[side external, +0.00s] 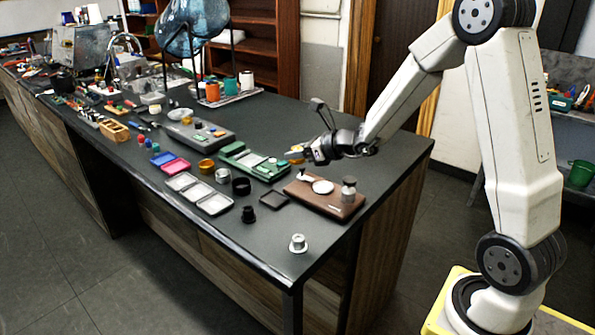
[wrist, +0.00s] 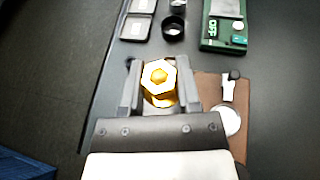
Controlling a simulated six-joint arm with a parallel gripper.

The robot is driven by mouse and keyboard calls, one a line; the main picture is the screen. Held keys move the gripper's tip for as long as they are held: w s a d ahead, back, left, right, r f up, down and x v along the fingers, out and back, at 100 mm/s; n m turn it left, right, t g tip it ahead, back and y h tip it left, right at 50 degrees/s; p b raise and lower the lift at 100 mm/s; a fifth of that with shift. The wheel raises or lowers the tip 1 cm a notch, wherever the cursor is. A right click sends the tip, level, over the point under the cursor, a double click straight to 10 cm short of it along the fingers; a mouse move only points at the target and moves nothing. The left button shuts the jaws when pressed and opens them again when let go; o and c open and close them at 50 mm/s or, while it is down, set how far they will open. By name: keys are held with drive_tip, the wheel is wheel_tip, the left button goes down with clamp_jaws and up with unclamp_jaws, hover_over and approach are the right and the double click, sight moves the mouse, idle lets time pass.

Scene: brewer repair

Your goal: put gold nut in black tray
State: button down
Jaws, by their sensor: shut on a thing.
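The gold nut (wrist: 159,80) is a shiny hexagonal piece, held between the two jaws of my gripper (wrist: 158,76) in the wrist view. In the side external view my gripper (side external: 305,154) is held above the bench, with the gold nut (side external: 296,150) showing at its jaws. My gripper is apart from this tray and higher.
A green scale (side external: 254,161) and a brown board (side external: 325,196) with metal parts stand close by. Grey trays (side external: 199,194), a black ring (side external: 241,186) and a black cup (side external: 248,214) stand left of the tray. A silver part (side external: 298,243) sits near the front corner.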

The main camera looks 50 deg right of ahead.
drive_tip(key=shift+s+a+f+m+h, duration=0.25)
drive_tip(key=shift+s+a+m+h, duration=0.2)
drive_tip(key=shift+s, duration=0.25)
drive_tip(key=shift+s+a+f+m+t+h, duration=0.1)
drive_tip(key=shift+s+a+f+m+h, duration=0.25)
drive_tip(key=shift+s, duration=0.35)
drive_tip(key=shift+s+a+f+m+t+h, duration=0.1)
drive_tip(key=shift+s+f+m+h, duration=0.25)
drive_tip(key=shift+s, duration=0.4)
drive_tip(key=shift+s+a+f+m+t+h, duration=0.1)
drive_tip(key=shift+s+a+f+m+h, duration=0.15)
drive_tip(key=shift+s+h, duration=0.35)
hover_over(274, 200)
drive_tip(key=s, duration=0.1)
wheel_tip(274, 200, down, 8)
drive_tip(key=shift+s+f, duration=0.15)
drive_tip(key=shift+f, duration=0.1)
drive_tip(key=shift+w+f, duration=0.4)
drive_tip(key=shift+w+f, duration=0.3)
drive_tip(key=shift+f, duration=1.55)
